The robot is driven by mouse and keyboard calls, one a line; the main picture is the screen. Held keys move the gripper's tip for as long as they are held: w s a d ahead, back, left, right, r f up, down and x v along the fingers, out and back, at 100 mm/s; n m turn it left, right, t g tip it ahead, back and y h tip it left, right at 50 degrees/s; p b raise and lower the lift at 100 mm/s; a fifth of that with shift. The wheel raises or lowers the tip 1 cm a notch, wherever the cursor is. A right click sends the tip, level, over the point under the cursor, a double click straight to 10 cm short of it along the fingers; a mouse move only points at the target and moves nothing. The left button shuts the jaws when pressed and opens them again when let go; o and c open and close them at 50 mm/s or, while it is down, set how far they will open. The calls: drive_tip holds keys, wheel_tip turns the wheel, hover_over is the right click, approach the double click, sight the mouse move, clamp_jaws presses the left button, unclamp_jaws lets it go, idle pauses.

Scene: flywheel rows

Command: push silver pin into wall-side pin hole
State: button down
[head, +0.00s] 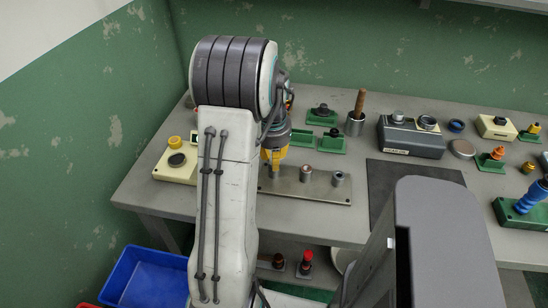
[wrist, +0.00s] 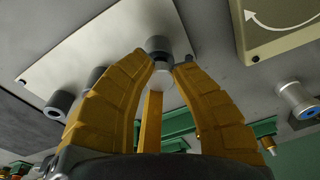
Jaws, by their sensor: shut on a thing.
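My gripper (head: 275,158) is over the left end of a flat metal plate (head: 325,192) on the bench. The pin lines up with a dark round collar (wrist: 157,45) on the plate, the one nearest the left wall. I cannot tell how deep the pin sits in its hole. Two more collars stand to the right on the plate, the middle one (head: 306,173) and the right one (head: 338,179). My arm and fingers hide the plate's left end in the head view.
A cream box with a dark knob (head: 177,160) stands left of the plate. Green holders (head: 332,142) and a cup with a wooden handle (head: 355,122) stand behind it. A dark mat (head: 385,190) lies to the right. A blue bin (head: 150,280) is below the bench.

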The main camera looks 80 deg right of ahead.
drive_tip(key=shift+f+b, duration=0.4)
drive_tip(key=shift+f, duration=0.15)
drive_tip(key=shift+r, duration=0.3)
drive_tip(key=shift+r+p, duration=1.25)
drive_tip(key=shift+r, duration=0.1)
drive_tip(key=shift+f+b, duration=1.55)
drive_tip(key=shift+f, duration=0.3)
idle(1.4)
drive_tip(key=c, duration=1.1)
unclamp_jaws()
drive_tip(key=shift+o, duration=0.2)
drive_tip(key=shift+r, duration=0.1)
wheel_tip(320, 180, up, 12)
drive_tip(key=a, duration=0.1)
drive_tip(key=shift+a, duration=0.15)
